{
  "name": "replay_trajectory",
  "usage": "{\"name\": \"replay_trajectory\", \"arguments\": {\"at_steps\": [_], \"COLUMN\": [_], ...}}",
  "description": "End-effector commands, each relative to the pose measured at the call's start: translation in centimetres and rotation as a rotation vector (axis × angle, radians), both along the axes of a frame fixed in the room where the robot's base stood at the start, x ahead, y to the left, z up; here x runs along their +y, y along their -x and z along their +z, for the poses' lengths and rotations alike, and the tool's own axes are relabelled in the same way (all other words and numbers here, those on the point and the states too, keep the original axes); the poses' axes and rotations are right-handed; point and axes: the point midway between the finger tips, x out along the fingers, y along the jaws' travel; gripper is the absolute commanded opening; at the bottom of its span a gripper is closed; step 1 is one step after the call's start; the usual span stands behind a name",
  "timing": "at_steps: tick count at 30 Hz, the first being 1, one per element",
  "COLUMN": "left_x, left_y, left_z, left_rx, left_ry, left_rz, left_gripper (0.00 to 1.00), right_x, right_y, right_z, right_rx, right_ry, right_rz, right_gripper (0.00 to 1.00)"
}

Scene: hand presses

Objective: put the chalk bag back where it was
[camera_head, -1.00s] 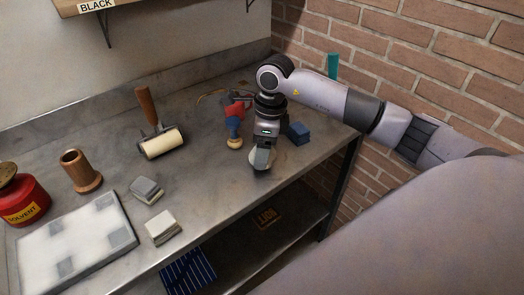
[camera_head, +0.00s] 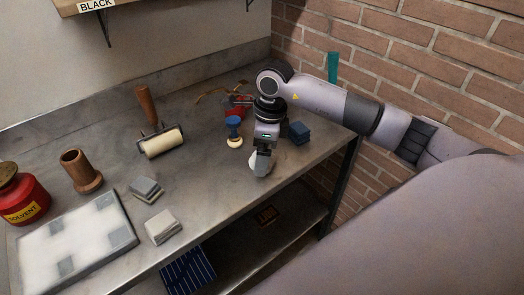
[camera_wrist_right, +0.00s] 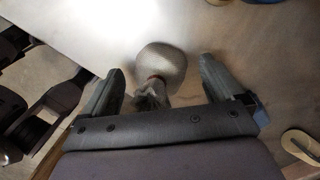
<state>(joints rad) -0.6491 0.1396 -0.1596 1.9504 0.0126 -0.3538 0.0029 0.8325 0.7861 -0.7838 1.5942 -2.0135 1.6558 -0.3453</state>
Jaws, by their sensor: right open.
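The chalk bag (camera_wrist_right: 161,64) is a pale, rounded pouch with a gathered grey neck. In the right wrist view it lies between the spread fingers of my right gripper (camera_wrist_right: 162,88), apart from both, its neck toward the palm. In the head view my right gripper (camera_head: 261,163) points down near the bench's front edge, and a pale part of the bag (camera_head: 253,160) shows beside its fingers. The gripper hides the rest of the bag there. The bag appears to rest on the bench. My left gripper is in neither view.
A blue-handled stamp (camera_head: 234,132) stands close left of the gripper; a blue block (camera_head: 299,132) lies to its right. A red object (camera_head: 237,110) is partly hidden behind the arm. A roller (camera_head: 160,142) lies farther left. The metal bench (camera_head: 205,185) is clear left of the gripper.

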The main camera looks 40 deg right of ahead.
Motion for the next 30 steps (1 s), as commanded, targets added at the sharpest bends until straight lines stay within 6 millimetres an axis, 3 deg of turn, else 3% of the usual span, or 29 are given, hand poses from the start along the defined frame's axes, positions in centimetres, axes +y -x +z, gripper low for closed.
{"name": "replay_trajectory", "arguments": {"at_steps": [9, 15, 21, 30], "left_x": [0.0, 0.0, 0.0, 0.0], "left_y": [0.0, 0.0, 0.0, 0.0], "left_z": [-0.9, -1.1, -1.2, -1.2], "left_rx": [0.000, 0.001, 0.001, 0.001], "left_ry": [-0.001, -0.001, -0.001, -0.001], "left_rz": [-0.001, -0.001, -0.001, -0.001], "left_gripper": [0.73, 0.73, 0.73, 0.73], "right_x": [-0.8, -1.2, -1.3, -1.3], "right_y": [0.3, 0.6, 0.7, 0.8], "right_z": [6.7, 10.1, 11.5, 11.6], "right_rx": [-0.009, -0.006, -0.003, -0.002], "right_ry": [0.000, 0.001, 0.001, 0.000], "right_rz": [0.000, -0.002, -0.001, -0.001], "right_gripper": [0.94, 0.94, 0.94, 0.94]}}
